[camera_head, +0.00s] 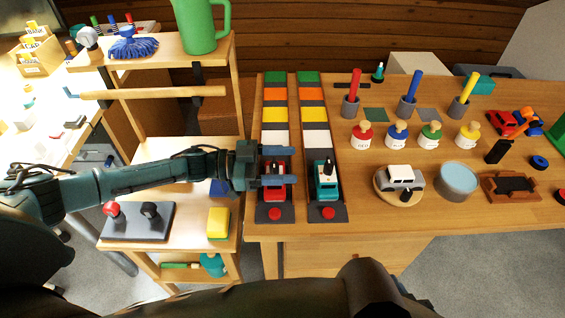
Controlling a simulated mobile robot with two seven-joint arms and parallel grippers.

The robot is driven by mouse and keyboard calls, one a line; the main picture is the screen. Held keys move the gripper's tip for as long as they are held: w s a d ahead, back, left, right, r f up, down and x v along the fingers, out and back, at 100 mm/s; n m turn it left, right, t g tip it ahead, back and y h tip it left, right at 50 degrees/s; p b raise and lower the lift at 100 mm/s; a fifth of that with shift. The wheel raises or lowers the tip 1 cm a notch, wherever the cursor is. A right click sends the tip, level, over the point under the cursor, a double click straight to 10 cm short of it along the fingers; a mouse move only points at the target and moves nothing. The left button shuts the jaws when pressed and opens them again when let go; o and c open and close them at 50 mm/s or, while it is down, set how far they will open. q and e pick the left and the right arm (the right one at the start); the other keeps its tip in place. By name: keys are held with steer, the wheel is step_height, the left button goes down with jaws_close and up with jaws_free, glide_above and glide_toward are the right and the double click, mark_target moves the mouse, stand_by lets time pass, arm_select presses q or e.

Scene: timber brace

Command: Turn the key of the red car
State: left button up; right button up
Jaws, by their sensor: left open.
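The red car (275,193) sits at the near end of the left dark track, which has coloured bands. My left gripper (279,166) reaches in from the left and is over the car's far half, its two blue fingers spread apart, one beyond the other. A little of the red car shows between the fingers. The key is hard to make out there, so I cannot tell whether the fingers touch it. My right gripper is not in view.
A teal car (326,179) with a dark upright knob stands on the parallel track to the right. A red button (274,213) is at the near end of the left track, another (328,213) on the right one. A silver toy car (401,178) is further right. A shelf cart (170,188) stands left.

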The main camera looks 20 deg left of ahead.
arm_select(q)
steer(key=shift+a, duration=0.1)
steer(key=b+v, duration=0.1)
steer(key=v, duration=1.2)
steer(key=shift+b, duration=0.4)
